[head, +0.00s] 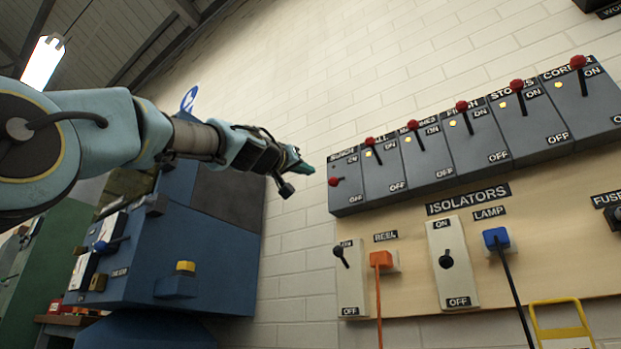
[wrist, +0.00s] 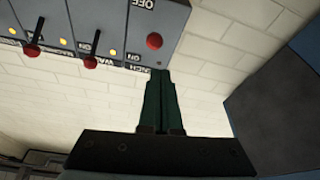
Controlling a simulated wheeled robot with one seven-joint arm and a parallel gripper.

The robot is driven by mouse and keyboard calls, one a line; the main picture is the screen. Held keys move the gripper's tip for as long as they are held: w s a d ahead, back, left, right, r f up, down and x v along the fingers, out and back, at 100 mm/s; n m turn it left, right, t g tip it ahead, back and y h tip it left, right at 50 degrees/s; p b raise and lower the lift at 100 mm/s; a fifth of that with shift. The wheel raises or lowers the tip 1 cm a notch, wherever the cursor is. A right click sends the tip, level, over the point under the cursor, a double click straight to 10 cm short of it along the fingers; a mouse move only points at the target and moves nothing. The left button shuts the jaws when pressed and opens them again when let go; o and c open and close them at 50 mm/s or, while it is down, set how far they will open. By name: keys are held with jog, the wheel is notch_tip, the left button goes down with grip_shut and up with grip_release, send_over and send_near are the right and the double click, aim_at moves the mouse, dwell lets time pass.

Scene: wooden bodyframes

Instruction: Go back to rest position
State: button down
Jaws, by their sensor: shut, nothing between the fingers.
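My arm reaches in from the left in the head view. My gripper (head: 303,168) points right, just left of the leftmost switch box (head: 346,197) in the row on the wall. In the wrist view its two dark green fingers (wrist: 163,75) are together with nothing between them. The red knob (head: 333,181) of that leftmost switch sits low, near the box's left edge. In the wrist view this knob (wrist: 154,41) is just beyond the fingertips with a small gap in the picture; true depth is hard to tell.
The other isolator switches (head: 463,107) have levers up, with yellow lamps lit. Below are a reel plug (head: 381,260), a lamp plug (head: 496,239) and two white switch plates (head: 449,262). A blue machine (head: 180,255) stands below my arm. Bare brick wall lies above it.

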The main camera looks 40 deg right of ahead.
jog(key=shift+s+a+f, duration=0.1)
jog(key=shift+a+f, duration=0.15)
dwell(0.6)
